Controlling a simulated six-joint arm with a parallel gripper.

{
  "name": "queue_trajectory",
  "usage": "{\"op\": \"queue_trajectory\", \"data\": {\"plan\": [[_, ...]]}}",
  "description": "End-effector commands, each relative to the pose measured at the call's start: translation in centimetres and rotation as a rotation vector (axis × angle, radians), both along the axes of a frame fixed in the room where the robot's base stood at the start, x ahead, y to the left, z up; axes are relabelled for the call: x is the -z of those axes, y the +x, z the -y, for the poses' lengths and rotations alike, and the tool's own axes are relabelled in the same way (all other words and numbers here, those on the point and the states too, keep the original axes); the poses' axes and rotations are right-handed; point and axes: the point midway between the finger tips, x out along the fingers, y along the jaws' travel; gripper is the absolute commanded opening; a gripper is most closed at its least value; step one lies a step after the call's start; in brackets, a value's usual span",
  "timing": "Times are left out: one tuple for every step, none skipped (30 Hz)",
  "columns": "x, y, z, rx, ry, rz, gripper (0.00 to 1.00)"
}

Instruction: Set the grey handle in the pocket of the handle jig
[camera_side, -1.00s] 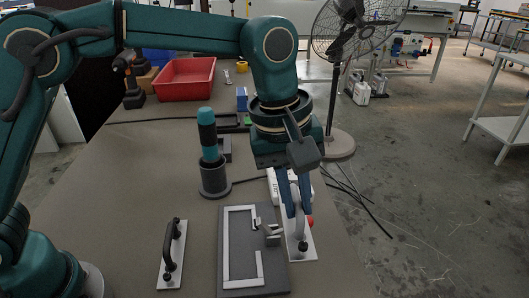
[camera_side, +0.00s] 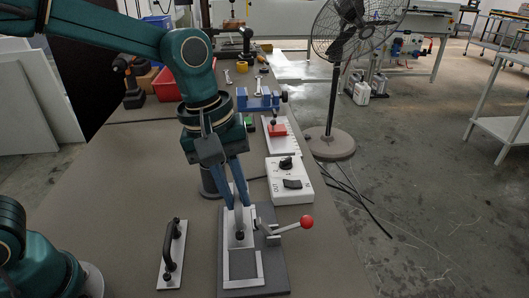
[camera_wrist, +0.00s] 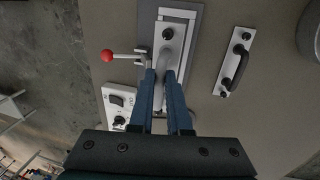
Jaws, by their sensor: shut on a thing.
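My gripper (camera_side: 236,204) is shut on the grey handle (camera_side: 240,222), which stands upright on a light base plate with a dark screw at its near end. My fingers hide the handle's far end.
A toggle clamp with a red knob (camera_side: 307,222) sits at the jig's right edge, its lever pointing right. A black handle on a plate (camera_side: 172,255) lies to the left. A white control box (camera_side: 290,180) stands behind right. A red bin (camera_side: 166,86) is further back.

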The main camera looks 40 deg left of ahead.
Motion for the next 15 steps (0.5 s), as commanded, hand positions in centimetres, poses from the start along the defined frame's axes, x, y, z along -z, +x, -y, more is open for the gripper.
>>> {"op": "queue_trajectory", "data": {"plan": [[0.5,-0.1,0.0,0.000,0.001,-0.004,0.00],[0.8,-0.1,0.0,0.000,0.000,-0.003,0.00],[1.2,-0.1,0.0,0.000,0.001,-0.004,0.00],[1.5,-0.1,0.0,-0.001,0.001,-0.004,0.00],[1.7,-0.1,0.0,-0.001,0.001,-0.004,0.00],[2.1,-0.1,0.0,0.000,0.001,-0.004,0.00],[2.4,-0.1,0.0,0.000,0.001,-0.004,0.00],[2.7,-0.1,0.0,0.000,0.001,-0.004,0.00],[3.1,-0.1,0.0,0.001,0.001,-0.003,0.00],[3.4,-0.1,0.0,0.001,0.002,-0.004,0.00],[3.7,-0.1,0.0,0.001,0.002,-0.004,0.00],[4.1,-0.1,0.0,0.001,0.002,-0.004,0.00],[4.3,-0.1,0.0,0.001,0.002,-0.004,0.00],[4.6,-0.1,0.0,0.000,0.001,-0.003,0.00],[4.9,-0.1,0.0,0.000,0.001,-0.003,0.00]]}}
